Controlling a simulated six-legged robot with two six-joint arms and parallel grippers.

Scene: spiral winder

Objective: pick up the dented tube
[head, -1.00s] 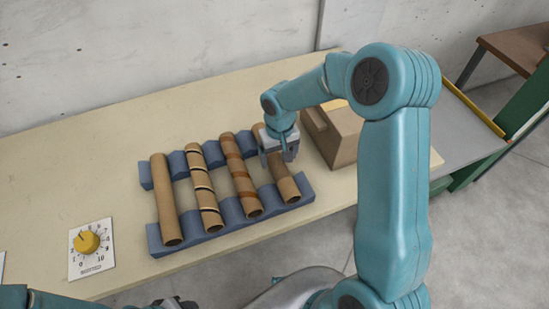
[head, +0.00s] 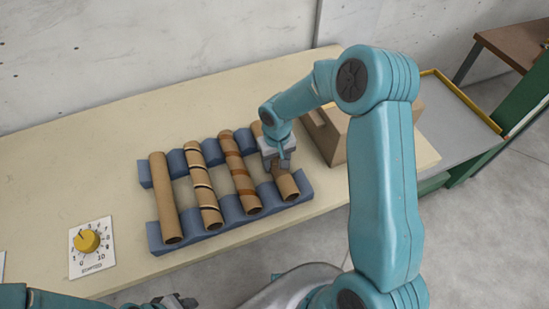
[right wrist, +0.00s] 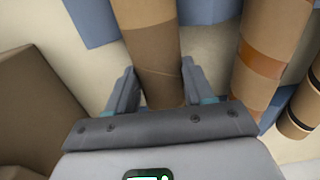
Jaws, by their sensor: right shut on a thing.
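Several cardboard tubes lie side by side in a blue rack (head: 225,212). My right gripper (head: 280,163) is shut on the rightmost tube (head: 288,187), which still lies in the rack. In the right wrist view that tube (right wrist: 152,45) runs between the fingers, with a darker brown stretch near them. I cannot make out a dent on it; the gripper hides its middle. My left gripper (head: 178,301) shows only partly at the bottom edge.
A cardboard box (head: 330,138) stands close to the right of the rack. A yellow dial on a white plate (head: 88,241) lies at the left. A grey tray with a yellow edge (head: 450,125) is beyond the table's right end. The table (head: 90,150) is clear behind the rack.

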